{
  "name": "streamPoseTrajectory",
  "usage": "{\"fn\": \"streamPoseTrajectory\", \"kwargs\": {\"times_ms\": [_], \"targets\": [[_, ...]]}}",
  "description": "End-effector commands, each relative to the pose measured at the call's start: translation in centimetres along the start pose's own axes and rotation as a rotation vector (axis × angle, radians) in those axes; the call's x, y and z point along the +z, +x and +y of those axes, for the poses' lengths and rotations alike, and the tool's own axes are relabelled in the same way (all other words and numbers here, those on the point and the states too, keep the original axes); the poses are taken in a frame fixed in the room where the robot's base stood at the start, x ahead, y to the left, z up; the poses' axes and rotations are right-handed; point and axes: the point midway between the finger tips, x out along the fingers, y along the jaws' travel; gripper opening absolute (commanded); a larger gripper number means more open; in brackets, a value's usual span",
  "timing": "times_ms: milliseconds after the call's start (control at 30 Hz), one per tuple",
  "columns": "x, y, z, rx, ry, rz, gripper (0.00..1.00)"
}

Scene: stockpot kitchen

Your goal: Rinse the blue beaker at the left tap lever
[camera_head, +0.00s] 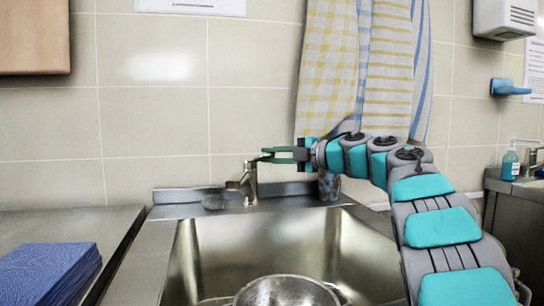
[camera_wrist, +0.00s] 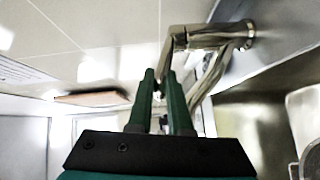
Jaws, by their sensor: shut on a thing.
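The tap (camera_head: 249,185) stands on the back rim of the sink, left of centre. My gripper (camera_head: 268,154) reaches in from the right at the top of the tap, its dark green fingers shut on the tap lever. In the wrist view the fingers (camera_wrist: 161,95) are close together against the metal tap (camera_wrist: 205,42); the lever between them is mostly hidden. A blue-grey patterned cup (camera_head: 328,187) stands at the back of the sink under my arm, its top partly hidden; I cannot tell if it is the blue beaker. No water stream is visible.
A metal pot (camera_head: 285,292) sits in the sink basin (camera_head: 345,245). Blue folded cloths (camera_head: 48,272) lie on the left counter. Towels (camera_head: 385,70) hang behind my arm. A soap bottle (camera_head: 510,163) stands far right.

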Motion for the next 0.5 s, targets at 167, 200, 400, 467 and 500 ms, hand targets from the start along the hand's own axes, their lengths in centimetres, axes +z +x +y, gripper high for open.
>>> {"fn": "streamPoseTrajectory", "kwargs": {"times_ms": [167,200,400,467,500], "targets": [[0.00,0.00,-0.01,0.000,0.001,0.000,0.00],[0.00,0.00,-0.01,0.000,0.001,0.000,0.00],[-0.01,0.00,0.02,0.000,0.001,0.000,0.00],[-0.02,-0.01,0.19,0.000,0.001,0.000,0.00],[-0.04,-0.01,0.37,0.000,0.002,0.000,0.00]]}}
